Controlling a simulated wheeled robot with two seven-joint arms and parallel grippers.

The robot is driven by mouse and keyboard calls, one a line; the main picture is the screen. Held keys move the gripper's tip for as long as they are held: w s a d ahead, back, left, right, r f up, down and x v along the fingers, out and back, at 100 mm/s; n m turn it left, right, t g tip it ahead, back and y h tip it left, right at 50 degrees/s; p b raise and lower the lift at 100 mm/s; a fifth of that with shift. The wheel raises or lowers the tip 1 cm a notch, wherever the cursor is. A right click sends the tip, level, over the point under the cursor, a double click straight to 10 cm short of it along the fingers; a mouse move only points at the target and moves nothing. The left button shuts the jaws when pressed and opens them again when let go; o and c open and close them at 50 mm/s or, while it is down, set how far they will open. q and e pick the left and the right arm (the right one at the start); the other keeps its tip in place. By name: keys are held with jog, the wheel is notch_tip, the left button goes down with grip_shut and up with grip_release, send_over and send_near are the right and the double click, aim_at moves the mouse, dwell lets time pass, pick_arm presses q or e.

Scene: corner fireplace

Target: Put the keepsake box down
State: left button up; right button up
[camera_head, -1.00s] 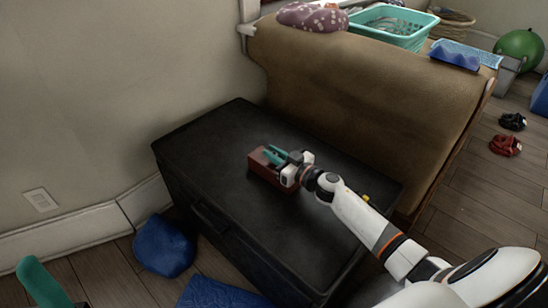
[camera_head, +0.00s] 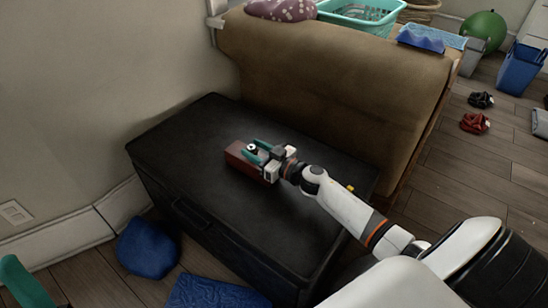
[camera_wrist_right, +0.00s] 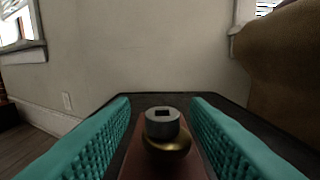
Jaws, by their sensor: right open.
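The keepsake box, a reddish-brown block (camera_head: 238,152), appears to rest on top of the black chest (camera_head: 190,130). Its brown top (camera_wrist_right: 197,160) also shows in the right wrist view, with a grey knob on a brass base (camera_wrist_right: 163,124) standing up from it. My right gripper (camera_head: 256,152) is open at the box. In the right wrist view its teal fingers stand on either side of the knob, with gaps on both sides. Of my left gripper, only a teal finger (camera_head: 22,283) shows at the lower left corner.
A blue cushion-like thing (camera_head: 147,247) lies on the floor before the chest. The chest top left of the box is clear.

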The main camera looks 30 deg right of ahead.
jog(key=p+v, duration=0.2)
jog(key=v, duration=0.7)
jog(key=shift+s+d, duration=0.1)
jog(key=shift+s, duration=0.25)
jog(key=s+a+r+n+t+y, duration=0.1)
jog(key=s+a+r, duration=0.1)
jog(key=a+r, duration=0.4)
jog(key=s+a+r+t+y, duration=0.1)
jog(key=s+a+r+t, duration=0.15)
jog(key=a, duration=0.45)
pick_arm(q)
jog(key=w+d+f+g+y, duration=0.1)
jog(key=w+f+g+y, duration=0.1)
jog(key=w+f+g, duration=0.3)
jog(key=shift+w+g, duration=0.7)
jog(key=shift+w, duration=0.45)
pick_arm(e)
jog(key=s+a+r+t, duration=0.1)
jog(key=s+a+r, duration=0.2)
jog(key=r, duration=0.5)
jog(key=s+a+r+m+t+h, duration=0.1)
jog(key=s+a+r, duration=0.3)
jog(key=r, duration=0.4)
jog(key=shift+s+a+r+m+t, duration=0.3)
jog(key=shift+s+r+t, duration=0.15)
jog(key=shift+t, duration=0.3)
pick_arm(q)
jog(key=shift+s, duration=0.1)
pick_arm(e)
jog(key=shift+s+f, duration=0.1)
